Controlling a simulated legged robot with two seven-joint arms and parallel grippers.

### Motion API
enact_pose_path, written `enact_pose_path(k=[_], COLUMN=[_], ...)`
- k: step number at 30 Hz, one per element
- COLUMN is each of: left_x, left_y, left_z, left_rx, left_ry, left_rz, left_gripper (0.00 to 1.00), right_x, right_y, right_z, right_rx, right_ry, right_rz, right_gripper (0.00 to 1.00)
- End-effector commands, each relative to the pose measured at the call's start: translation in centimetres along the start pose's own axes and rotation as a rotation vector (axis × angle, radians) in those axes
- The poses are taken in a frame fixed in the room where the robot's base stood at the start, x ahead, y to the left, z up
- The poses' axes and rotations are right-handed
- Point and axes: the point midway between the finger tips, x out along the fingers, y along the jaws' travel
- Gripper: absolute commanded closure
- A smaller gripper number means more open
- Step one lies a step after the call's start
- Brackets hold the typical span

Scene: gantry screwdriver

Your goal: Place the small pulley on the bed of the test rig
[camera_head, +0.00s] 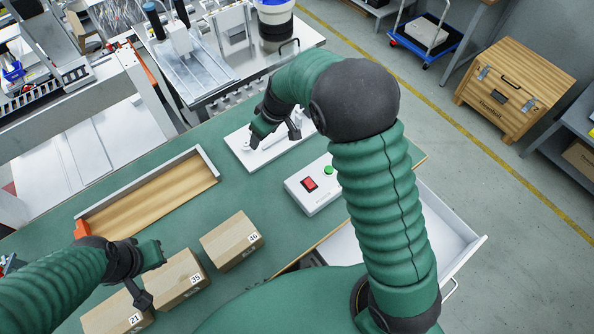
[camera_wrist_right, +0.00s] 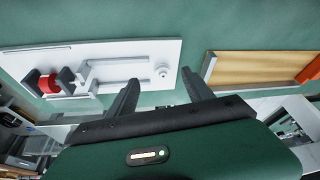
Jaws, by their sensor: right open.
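The test rig is a white plate (camera_head: 240,153) on the green table, partly hidden by my right arm; the right wrist view shows its white bed (camera_wrist_right: 120,55) with rails. A small round white piece (camera_wrist_right: 162,72) sits at one end of it; I cannot tell if this is the small pulley. A red round part (camera_wrist_right: 50,84) sits between dark blocks at the other end. My right gripper (camera_head: 274,134) is above the plate, open and empty; its fingers (camera_wrist_right: 160,92) point towards the plate near the white piece. My left gripper (camera_head: 146,275) is open above the boxes.
A white control box (camera_head: 313,186) with a red switch and green button stands beside the plate. A wooden tray (camera_head: 150,200) and cardboard boxes (camera_head: 232,240) lie to the left. An open white drawer (camera_head: 440,240) juts out at right.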

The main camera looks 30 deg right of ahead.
Motion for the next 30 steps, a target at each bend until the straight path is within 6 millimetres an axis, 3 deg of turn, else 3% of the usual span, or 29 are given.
enact_pose_path(k=[3,6,9,12,15,25,30], left_x=[0.0,0.0,0.0,0.0,0.0,0.0,0.0], left_y=[0.0,0.0,0.0,0.0,0.0,0.0,0.0], left_z=[0.0,0.0,0.0,0.0,0.0,0.0,0.0], left_rx=[0.000,0.000,0.000,0.000,0.000,0.000,0.000], left_ry=[0.000,0.000,0.000,0.000,0.000,0.000,0.000], left_rz=[0.000,0.000,0.000,0.000,0.000,0.000,0.000], left_gripper=[1.00,1.00,1.00,1.00,1.00,1.00,1.00], right_x=[-4.0,-6.6,-8.2,-8.9,-9.0,-9.0,-9.0], right_y=[-2.0,-3.9,-5.5,-6.3,-6.5,-6.5,-6.5], right_z=[6.1,11.9,16.5,19.1,19.9,19.9,19.8], right_rx=[0.149,0.264,0.344,0.386,0.401,0.402,0.402], right_ry=[-0.051,-0.086,-0.104,-0.112,-0.115,-0.115,-0.116], right_rz=[0.034,0.077,0.116,0.139,0.147,0.146,0.146], right_gripper=[0.40,0.40,0.40,0.40,0.40,0.41,0.63])
